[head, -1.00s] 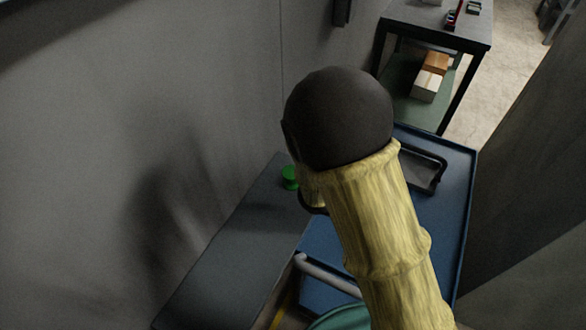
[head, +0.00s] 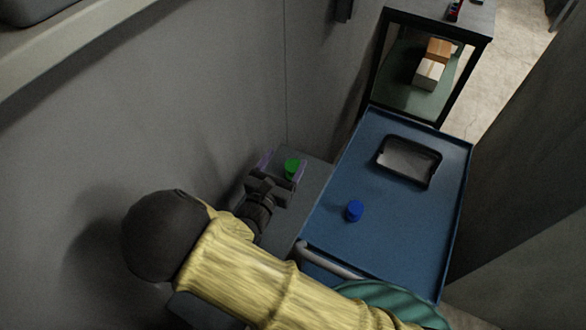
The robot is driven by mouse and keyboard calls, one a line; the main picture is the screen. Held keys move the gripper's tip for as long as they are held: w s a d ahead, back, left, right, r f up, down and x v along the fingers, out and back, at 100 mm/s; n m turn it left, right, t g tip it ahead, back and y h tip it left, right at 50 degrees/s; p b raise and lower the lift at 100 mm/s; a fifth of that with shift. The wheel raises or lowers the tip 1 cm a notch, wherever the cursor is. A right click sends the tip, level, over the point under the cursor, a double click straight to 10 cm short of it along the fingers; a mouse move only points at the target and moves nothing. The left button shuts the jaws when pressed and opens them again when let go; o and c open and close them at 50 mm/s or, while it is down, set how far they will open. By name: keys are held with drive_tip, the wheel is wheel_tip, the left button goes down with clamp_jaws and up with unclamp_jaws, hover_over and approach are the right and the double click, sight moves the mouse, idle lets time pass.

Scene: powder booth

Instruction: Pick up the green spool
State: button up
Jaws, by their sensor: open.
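The green spool (head: 292,167) stands on the grey bench (head: 314,181) along the wall. My gripper (head: 282,164) is open, with its purple-tinted fingers on either side of the spool as seen from above. The spool shows between the fingertips, a little nearer the right one. I cannot tell whether a finger touches it or how high the fingers are above the bench. My arm covers the near part of the bench.
A blue cart (head: 385,215) beside the bench carries a blue spool (head: 354,211) and a dark tray (head: 409,160). A dark-framed table (head: 440,18) with boxes (head: 432,66) on its lower shelf stands behind. The wall runs close along the left.

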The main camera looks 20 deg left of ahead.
drive_tip(key=p, duration=0.2)
approach(296, 160)
drive_tip(key=w, duration=0.2)
drive_tip(key=shift+w+f, duration=0.2)
drive_tip(key=shift+w, duration=0.1)
drive_tip(key=shift+w+r, duration=0.25)
drive_tip(key=shift+w, duration=0.5)
drive_tip(key=shift+w+f, duration=0.15)
drive_tip(key=shift+w, duration=0.3)
drive_tip(key=w+p, duration=0.2)
drive_tip(key=w, duration=0.2)
drive_tip(key=shift+d, duration=0.1)
drive_tip(key=shift+w, duration=0.55)
drive_tip(key=shift+c, duration=0.2)
